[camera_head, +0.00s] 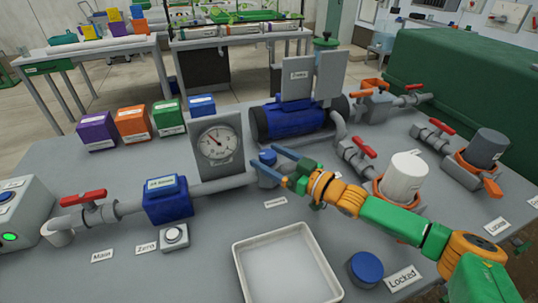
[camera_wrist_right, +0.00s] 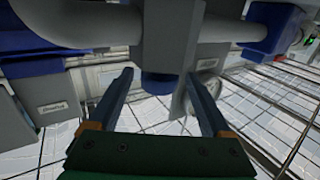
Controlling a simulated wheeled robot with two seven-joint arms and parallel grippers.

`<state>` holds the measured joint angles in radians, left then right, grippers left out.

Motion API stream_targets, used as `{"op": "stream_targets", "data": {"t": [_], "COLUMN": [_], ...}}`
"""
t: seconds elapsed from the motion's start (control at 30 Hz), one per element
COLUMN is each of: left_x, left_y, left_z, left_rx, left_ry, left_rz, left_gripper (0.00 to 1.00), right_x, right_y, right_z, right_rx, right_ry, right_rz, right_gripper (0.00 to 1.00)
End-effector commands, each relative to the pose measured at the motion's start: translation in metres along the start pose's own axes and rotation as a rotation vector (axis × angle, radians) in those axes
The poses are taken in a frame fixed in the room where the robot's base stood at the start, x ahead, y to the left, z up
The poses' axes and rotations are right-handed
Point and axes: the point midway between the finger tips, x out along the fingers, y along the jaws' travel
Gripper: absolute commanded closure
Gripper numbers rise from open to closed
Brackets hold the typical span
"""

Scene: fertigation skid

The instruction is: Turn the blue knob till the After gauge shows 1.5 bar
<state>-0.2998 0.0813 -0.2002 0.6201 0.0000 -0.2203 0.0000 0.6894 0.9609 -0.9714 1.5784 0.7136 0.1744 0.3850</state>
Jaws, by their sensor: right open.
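The pressure gauge (camera_head: 215,143) stands upright behind the pipe; its dark needle points to the upper left, but the numbers are too small to read. My right gripper (camera_head: 266,158) reaches in from the right to the pipe just right of the gauge. In the right wrist view, the blue knob (camera_wrist_right: 158,84) sits under a grey pipe body between the fingertips of my open right gripper (camera_wrist_right: 160,76). Gaps show on both sides of the knob. In the head view the fingers partly cover this spot. My left gripper is not in view.
A white tray (camera_head: 288,268) lies at the front. A blue round cap (camera_head: 366,268) sits near the Locked label (camera_head: 404,278). Red-handled valves (camera_head: 92,205) and a blue filter block (camera_head: 167,200) line the pipe. A blue pump (camera_head: 292,120) stands behind.

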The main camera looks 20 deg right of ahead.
Motion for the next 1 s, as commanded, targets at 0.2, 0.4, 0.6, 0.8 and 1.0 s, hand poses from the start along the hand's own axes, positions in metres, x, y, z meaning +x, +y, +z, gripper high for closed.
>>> {"op": "stream_targets", "data": {"t": [0.2, 0.4, 0.6, 0.8, 1.0], "left_x": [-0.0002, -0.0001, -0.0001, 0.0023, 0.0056], "left_y": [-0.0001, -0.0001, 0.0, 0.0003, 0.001], "left_z": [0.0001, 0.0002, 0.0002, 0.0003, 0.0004], "left_rx": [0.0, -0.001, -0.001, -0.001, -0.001], "left_ry": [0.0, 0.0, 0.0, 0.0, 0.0], "left_rz": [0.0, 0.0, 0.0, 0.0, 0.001], "left_gripper": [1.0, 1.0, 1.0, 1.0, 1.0], "right_x": [0.0116, 0.0114, 0.0112, 0.0117, 0.0112], "right_y": [-0.0001, 0.0001, 0.0002, 0.0007, 0.0008], "right_z": [-0.0005, -0.0003, -0.0002, 0.0001, 0.0003], "right_rx": [-0.001, 0.0, 0.0, -0.003, 0.001], "right_ry": [0.0, -0.001, -0.001, 0.0, -0.001], "right_rz": [0.0, 0.001, 0.001, -0.011, -0.05], "right_gripper": [0.17, 0.25, 0.79, 1.0, 1.0]}}
